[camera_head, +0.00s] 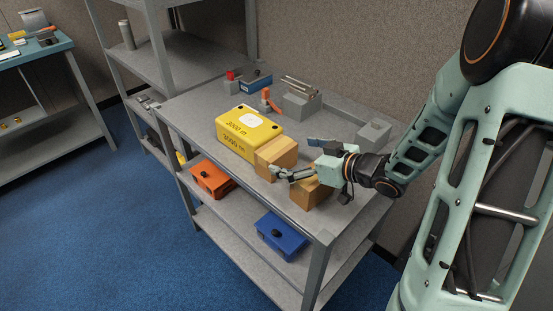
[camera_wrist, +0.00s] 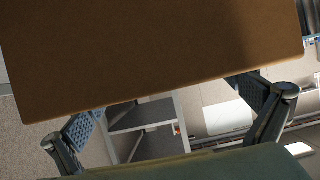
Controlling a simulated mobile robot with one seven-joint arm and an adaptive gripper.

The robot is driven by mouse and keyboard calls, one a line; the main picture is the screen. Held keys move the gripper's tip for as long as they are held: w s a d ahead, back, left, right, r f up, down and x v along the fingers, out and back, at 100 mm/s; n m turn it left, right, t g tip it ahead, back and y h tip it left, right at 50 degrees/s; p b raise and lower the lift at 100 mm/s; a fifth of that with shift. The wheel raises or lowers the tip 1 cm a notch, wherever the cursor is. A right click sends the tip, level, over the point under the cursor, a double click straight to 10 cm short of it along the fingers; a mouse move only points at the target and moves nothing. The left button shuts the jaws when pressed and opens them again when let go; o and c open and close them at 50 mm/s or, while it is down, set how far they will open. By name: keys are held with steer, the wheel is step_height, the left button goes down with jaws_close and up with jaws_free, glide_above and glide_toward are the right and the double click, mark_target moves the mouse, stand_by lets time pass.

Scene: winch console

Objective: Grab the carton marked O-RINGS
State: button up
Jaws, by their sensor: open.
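Two brown cartons stand on the grey bench top in the head view. One carton (camera_head: 277,153) is beside the yellow case, and the other carton (camera_head: 311,194) is nearer the front edge. No O-RINGS marking can be read on either. My gripper (camera_head: 284,174) is open, with its fingers at the first carton's near side and just above and behind the second. In the wrist view a plain brown carton face (camera_wrist: 150,50) fills the upper part, close to my open fingers (camera_wrist: 168,112). I cannot tell whether they touch it.
A yellow case (camera_head: 249,133) stands left of the cartons. A grey block with metal rods (camera_head: 301,102), a blue box (camera_head: 255,80) and a small grey block (camera_head: 374,135) are farther back. The lower shelf holds an orange box (camera_head: 212,178) and a blue box (camera_head: 281,236).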

mark_target(285, 153)
steer(key=x, duration=0.4)
steer(key=shift+a, duration=0.3)
steer(key=shift+c, duration=0.4)
steer(key=shift+r, duration=0.1)
steer(key=c, duration=1.3)
